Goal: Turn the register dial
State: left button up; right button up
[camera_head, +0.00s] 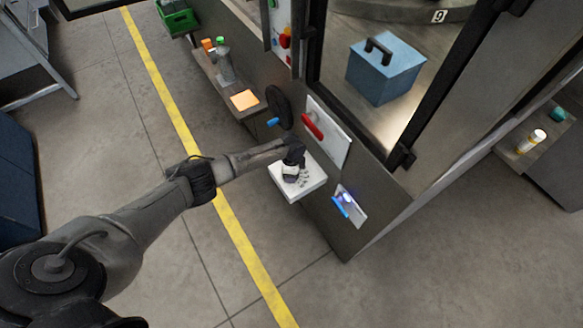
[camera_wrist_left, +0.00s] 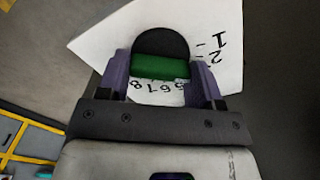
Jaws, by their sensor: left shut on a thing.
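The register dial is a dark round knob with a green grip bar (camera_wrist_left: 160,67), seen in the left wrist view on a white plate (camera_wrist_left: 100,42) printed with numbers and tick marks. My left gripper (camera_wrist_left: 163,76) has its purple fingers on both sides of the green bar and is shut on it. In the head view the gripper (camera_head: 294,165) is over the white plate (camera_head: 315,186) on the machine's front, and it hides the dial. Part of the number ring is hidden by the fingers. My right gripper is in neither view.
A red handle (camera_head: 312,125) on a white plate is just above the dial. A blue lever (camera_head: 341,207) is at its lower right. A dark wheel with a blue handle (camera_head: 273,122) and a side shelf (camera_head: 222,90) are at the upper left. The floor in front is clear.

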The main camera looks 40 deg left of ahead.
pick_arm(q)
jog(key=shift+r+n+p, duration=0.15)
jog(key=shift+n+p, duration=0.15)
jog(key=shift+n, duration=0.2)
dwell(0.3)
jog(key=o, duration=0.9)
jog(key=shift+o, duration=0.2)
jog(key=shift+r+p, duration=0.3)
jog(key=shift+r, duration=0.05)
notch_tip(320, 180, up, 13)
jog(key=p, duration=0.3)
jog(key=shift+p, duration=0.4)
